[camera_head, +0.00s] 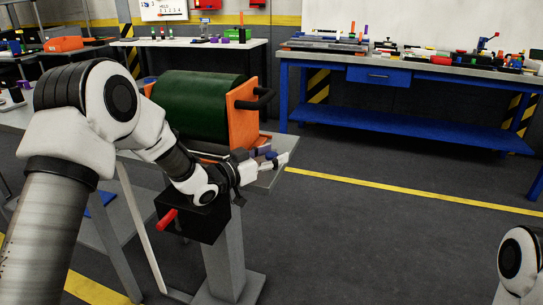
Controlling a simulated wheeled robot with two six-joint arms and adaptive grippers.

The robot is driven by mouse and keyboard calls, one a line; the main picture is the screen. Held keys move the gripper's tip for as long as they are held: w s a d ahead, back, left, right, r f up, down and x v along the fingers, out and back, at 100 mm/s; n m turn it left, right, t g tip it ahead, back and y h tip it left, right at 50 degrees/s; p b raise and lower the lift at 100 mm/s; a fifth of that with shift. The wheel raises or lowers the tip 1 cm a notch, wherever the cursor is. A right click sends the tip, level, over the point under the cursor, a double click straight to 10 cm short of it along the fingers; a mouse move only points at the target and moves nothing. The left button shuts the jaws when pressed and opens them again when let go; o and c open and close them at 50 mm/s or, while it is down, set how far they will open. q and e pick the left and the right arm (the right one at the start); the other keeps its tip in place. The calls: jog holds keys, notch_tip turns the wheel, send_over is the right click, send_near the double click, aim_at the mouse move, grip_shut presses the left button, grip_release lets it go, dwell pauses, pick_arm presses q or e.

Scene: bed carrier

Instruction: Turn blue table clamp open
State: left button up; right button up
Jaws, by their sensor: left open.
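My left arm reaches in from the left, over the near workbench. My left gripper (278,160) is at the bench's right end, just below the orange end plate of a green roller. It is open. A small blue-purple part (264,150) shows right beside the fingers; it may be the blue table clamp, but it is too small and too covered to tell. I cannot tell whether the fingers touch it. My right gripper is out of view; only a white joint of my right arm shows at the lower right.
The green roller (198,104) sits between orange plates (243,116) with black handles. A black box with a red handle (166,219) hangs below the bench. A blue workbench (400,126) with many items stands at the back right. The floor on the right is clear.

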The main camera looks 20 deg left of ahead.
pick_arm(q)
grip_shut()
jog(key=shift+r+m+g+h+p, duration=0.3)
jog(key=shift+m+h+p, duration=0.15)
jog(key=shift+p, duration=0.45)
jog(key=shift+f+m+g+h, duration=0.2)
jog(key=shift+m+g+h, duration=0.2)
jog(key=shift+h, duration=0.15)
grip_release()
jog(key=shift+f, duration=0.1)
jog(key=v, duration=1.2)
